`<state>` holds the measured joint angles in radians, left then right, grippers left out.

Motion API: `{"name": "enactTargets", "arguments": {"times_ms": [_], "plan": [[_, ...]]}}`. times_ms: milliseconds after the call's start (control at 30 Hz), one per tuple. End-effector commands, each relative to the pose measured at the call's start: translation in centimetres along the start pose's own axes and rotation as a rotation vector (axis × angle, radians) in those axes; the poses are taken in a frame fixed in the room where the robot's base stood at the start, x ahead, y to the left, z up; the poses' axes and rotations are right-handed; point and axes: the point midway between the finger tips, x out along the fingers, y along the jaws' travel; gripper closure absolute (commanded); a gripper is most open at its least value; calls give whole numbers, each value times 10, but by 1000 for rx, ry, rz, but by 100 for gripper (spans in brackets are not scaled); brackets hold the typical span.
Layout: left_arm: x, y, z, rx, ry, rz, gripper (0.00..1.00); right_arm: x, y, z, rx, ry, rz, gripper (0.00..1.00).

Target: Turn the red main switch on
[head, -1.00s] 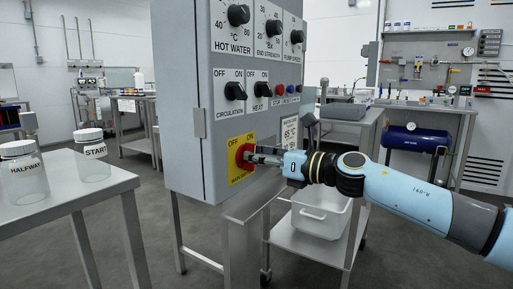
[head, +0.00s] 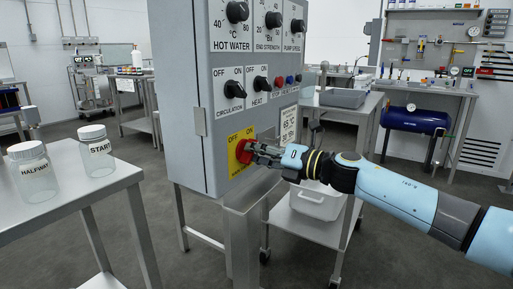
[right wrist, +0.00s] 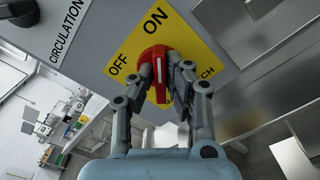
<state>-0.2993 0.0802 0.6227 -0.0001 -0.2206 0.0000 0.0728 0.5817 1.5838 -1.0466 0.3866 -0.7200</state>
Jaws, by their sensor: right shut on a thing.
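The red main switch (head: 243,151) is a round knob on a yellow plate (head: 233,166) marked OFF and ON, low on the grey control cabinet. My right gripper (head: 255,152) reaches it from the right and is shut on the knob. In the right wrist view the fingers (right wrist: 168,75) sit on both sides of the red knob (right wrist: 153,56). The white line on the knob points up the picture, roughly towards the word ON. The fingers hide part of the knob and the plate's lower lettering. My left gripper is not in view.
The grey cabinet (head: 184,100) carries several black knobs above the switch. A steel table with the HALFWAY jar (head: 33,172) and START jar (head: 96,152) stands at left. A white tub (head: 316,202) sits on a cart beneath my right arm.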

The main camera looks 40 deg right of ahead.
Motion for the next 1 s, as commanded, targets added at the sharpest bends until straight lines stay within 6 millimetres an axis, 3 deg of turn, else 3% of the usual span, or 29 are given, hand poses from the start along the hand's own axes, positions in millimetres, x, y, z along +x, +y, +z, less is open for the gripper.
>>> {"name": "enactTargets", "arguments": {"times_ms": [467,500,667,1000], "plan": [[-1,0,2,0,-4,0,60,0,-1,-1,15,0,-2,100],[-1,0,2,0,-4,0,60,0,-1,-1,15,0,-2,85],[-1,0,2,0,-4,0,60,0,-1,0,14,0,-1,65],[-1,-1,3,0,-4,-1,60,-4,-1,0,11,1,-1,65]]}}
